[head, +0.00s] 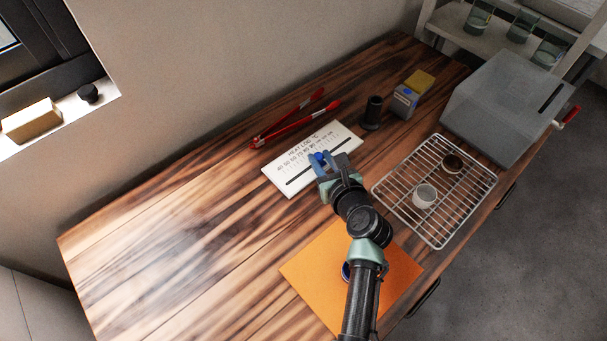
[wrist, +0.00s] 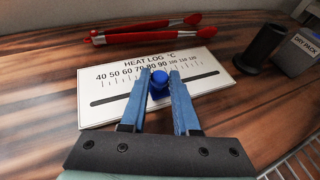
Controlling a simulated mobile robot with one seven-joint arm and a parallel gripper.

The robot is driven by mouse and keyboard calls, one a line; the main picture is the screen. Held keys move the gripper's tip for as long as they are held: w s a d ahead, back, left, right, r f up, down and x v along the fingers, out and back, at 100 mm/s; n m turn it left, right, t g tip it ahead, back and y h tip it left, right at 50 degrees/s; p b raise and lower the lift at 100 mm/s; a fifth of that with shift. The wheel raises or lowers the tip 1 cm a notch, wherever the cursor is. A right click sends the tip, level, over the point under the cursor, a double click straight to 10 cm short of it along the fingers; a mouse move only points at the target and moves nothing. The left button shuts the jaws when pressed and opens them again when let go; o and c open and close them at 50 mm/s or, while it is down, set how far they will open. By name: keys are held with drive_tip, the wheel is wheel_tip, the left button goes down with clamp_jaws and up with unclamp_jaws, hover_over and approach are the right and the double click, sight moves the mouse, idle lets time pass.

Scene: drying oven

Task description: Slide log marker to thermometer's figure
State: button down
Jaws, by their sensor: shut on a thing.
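The white HEAT LOG °C board (head: 294,178) lies on the wooden table, with a printed scale from 40 to 120 and a dark slot; it also shows in the wrist view (wrist: 110,116). The blue round marker (wrist: 159,77) stands at the slot, below roughly the 80 to 90 figures; the fingers hide its exact tick. It also shows in the head view (head: 319,156). My gripper (wrist: 160,84) has its blue fingers on both sides of the marker and is shut on it. I cannot make out a thermometer or its figure in either view.
Red tongs (head: 290,122) lie behind the board. A black cylinder (head: 372,113) and a dry pack box (head: 404,101) stand to its right. A wire rack (head: 400,188) with two small cups, a grey oven-like box (head: 505,100) and an orange mat (head: 310,268) are nearby. The table's left is clear.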

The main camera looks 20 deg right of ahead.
drive_tip(key=shift+w+d, duration=0.3)
drive_tip(key=shift+d, duration=0.45)
drive_tip(key=c, duration=0.7)
unclamp_jaws()
drive_tip(key=shift+o, duration=0.2)
drive_tip(key=p+v, duration=0.2)
drive_tip(key=v, duration=1.1)
drive_tip(key=shift+p, duration=0.4)
